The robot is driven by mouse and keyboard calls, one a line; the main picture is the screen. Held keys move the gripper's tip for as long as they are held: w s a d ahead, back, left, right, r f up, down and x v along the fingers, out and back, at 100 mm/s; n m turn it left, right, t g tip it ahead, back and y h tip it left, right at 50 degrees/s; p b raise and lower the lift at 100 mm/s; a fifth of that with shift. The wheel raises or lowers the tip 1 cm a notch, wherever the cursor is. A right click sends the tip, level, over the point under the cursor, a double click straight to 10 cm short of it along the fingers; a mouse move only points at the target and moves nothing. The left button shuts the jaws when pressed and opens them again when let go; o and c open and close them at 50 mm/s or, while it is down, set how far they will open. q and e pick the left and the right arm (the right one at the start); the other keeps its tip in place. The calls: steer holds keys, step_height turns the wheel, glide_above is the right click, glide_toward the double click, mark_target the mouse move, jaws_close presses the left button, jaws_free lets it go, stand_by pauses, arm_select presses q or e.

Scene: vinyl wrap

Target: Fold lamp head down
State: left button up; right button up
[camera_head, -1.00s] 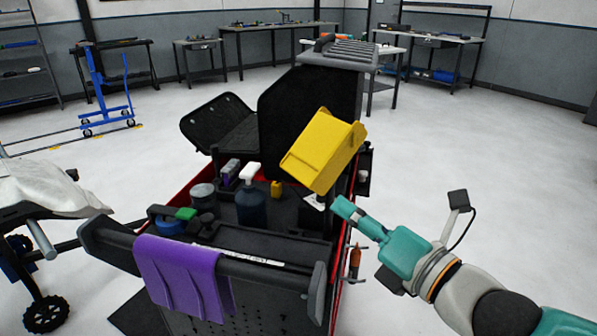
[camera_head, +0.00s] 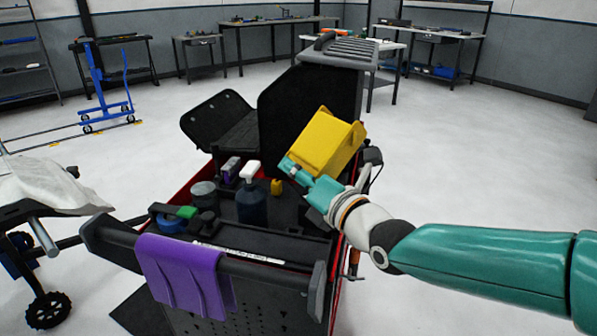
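The lamp head is a yellow box-like piece (camera_head: 328,142), tilted up above the right side of the tool cart. My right gripper (camera_head: 288,165) is teal and lies in front of the lamp head's lower left edge, overlapping it in the picture. Whether it touches the lamp head, and whether its fingers are open or shut, I cannot tell. The lower part of the lamp head and its mount are hidden behind my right gripper and wrist. My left gripper is not in view.
The black and red tool cart (camera_head: 265,288) carries a dark bottle with a white top (camera_head: 251,200), a grey can (camera_head: 204,194) and a purple cloth (camera_head: 183,272) on its front rail. A black upright panel (camera_head: 300,100) stands behind. Floor on the right is clear.

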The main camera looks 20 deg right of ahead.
jaws_close()
stand_by(0.3)
